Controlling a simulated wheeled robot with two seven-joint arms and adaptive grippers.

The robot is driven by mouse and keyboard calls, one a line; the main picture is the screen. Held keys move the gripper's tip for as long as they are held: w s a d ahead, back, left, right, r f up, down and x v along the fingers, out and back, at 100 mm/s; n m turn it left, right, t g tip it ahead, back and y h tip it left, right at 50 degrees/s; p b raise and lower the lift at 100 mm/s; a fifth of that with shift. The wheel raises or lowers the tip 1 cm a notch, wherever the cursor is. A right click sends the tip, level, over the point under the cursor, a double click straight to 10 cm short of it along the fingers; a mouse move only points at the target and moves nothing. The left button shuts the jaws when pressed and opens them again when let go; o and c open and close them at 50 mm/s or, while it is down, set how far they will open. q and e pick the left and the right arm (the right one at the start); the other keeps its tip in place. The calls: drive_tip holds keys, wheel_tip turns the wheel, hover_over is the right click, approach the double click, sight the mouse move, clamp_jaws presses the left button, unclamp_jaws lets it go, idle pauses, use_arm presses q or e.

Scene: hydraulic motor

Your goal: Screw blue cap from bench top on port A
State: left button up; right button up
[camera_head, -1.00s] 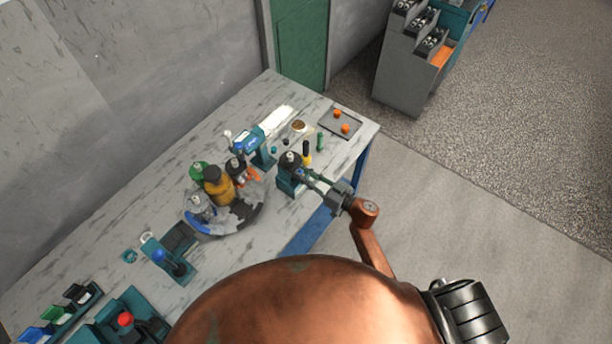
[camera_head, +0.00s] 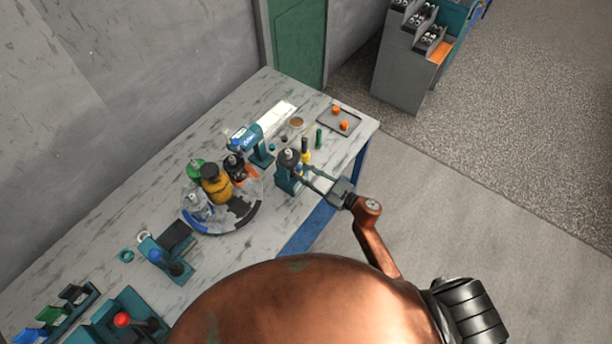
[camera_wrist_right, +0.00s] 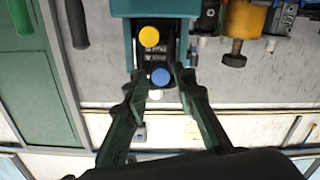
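The motor (camera_head: 289,160) is held in a teal fixture (camera_head: 287,185) near the bench's front edge. In the right wrist view its dark face carries a yellow cap (camera_wrist_right: 149,37) and a blue cap (camera_wrist_right: 160,77), each on a port; the port lettering is too small to read surely. My right gripper (camera_head: 305,174) reaches the motor from the right. In the right wrist view its fingertips (camera_wrist_right: 159,74) stand on either side of the blue cap, with a visible gap to it on both sides. My left gripper is not in view.
A round turntable (camera_head: 241,213) with several bottles and parts stands left of the motor. A teal tool stand (camera_head: 262,158) is behind it. A tray (camera_head: 352,125) with orange pieces lies at the far right corner. Yellow (camera_head: 306,156) and green (camera_head: 319,138) handles stand close by the motor.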

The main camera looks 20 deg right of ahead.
drive_tip(key=n+b, duration=0.2)
drive_tip(key=n, duration=0.3)
drive_tip(key=shift+r, duration=0.1)
drive_tip(key=shift+a, duration=0.1)
idle(0.5)
drive_tip(key=shift+c, duration=0.6)
